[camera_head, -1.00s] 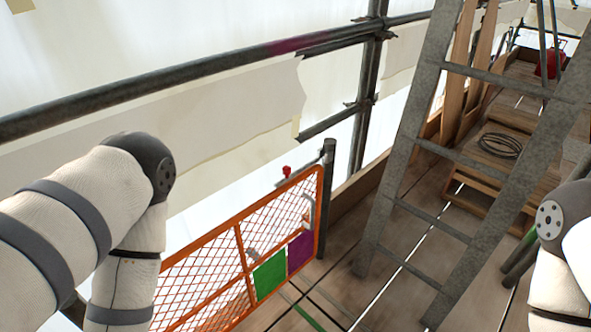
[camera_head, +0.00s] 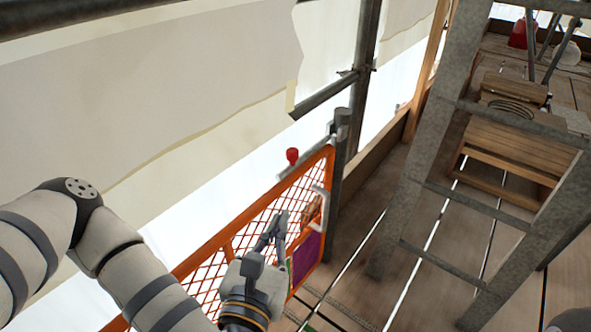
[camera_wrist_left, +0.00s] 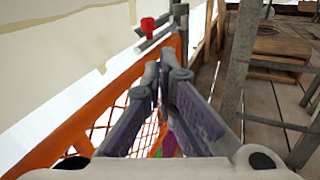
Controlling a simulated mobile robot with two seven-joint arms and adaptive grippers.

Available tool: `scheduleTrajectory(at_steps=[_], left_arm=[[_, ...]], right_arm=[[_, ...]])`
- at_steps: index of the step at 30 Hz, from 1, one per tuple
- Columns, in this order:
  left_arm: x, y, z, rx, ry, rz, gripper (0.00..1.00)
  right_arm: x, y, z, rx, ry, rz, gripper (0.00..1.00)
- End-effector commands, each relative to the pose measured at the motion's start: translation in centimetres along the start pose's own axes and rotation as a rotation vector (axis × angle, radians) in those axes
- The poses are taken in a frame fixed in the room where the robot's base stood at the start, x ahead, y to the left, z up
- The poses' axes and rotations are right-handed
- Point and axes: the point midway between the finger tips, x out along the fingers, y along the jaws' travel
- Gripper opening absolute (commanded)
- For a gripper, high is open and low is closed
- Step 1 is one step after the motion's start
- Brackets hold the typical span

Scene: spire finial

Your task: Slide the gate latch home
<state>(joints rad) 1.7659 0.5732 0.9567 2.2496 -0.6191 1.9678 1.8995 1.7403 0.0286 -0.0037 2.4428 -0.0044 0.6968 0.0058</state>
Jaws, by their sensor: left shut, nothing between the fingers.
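The orange mesh gate (camera_head: 240,231) stands at lower centre in the head view, and its frame also shows in the wrist view (camera_wrist_left: 88,112). The latch is a grey bar (camera_head: 308,164) along the gate's top end, with a red knob (camera_head: 292,156) standing up from it. The knob also shows in the wrist view (camera_wrist_left: 148,26), beyond my fingertips. I cannot tell whether the bar reaches into the dark post (camera_head: 337,170). My left gripper (camera_head: 279,216) is shut and empty, in front of the mesh, below the knob and apart from it. My right gripper is out of view.
A grey pull handle (camera_head: 322,204) and a purple panel (camera_head: 306,255) are on the gate. A grey ladder (camera_head: 425,165) stands to the right. Planks floor the walkway between. Wooden steps (camera_head: 510,150) with a coil (camera_head: 510,112) lie beyond. A scaffold pole (camera_head: 365,60) rises behind the gate.

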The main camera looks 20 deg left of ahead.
Motion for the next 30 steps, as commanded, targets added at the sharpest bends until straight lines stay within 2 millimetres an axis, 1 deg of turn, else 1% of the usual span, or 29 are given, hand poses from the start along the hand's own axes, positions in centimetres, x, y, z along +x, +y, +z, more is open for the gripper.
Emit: scheduleTrajectory(at_steps=[1,3,5,7,18,21,25,30], left_arm=[[0.4,0.7,0.2,-0.044,-0.021,0.031,0.00],[0.8,1.1,0.7,-0.078,-0.040,0.053,0.00],[1.4,1.2,0.9,-0.083,-0.045,0.054,0.00],[2.6,1.2,1.0,-0.080,-0.047,0.052,0.00],[10.5,1.7,1.2,-0.077,-0.042,0.055,0.00],[12.3,1.8,1.3,-0.076,-0.040,0.053,0.00],[13.8,1.8,1.3,-0.077,-0.039,0.051,0.00],[14.5,1.8,1.3,-0.077,-0.037,0.050,0.00]], right_arm=[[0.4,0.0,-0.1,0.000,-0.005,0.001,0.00],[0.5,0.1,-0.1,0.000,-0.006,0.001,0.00],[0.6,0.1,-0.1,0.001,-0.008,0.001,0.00],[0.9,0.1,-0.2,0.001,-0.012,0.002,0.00],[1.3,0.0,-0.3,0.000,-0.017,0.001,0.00],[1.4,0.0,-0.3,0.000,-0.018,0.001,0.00],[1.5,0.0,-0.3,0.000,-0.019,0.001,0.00],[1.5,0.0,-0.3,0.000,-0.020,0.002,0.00]])
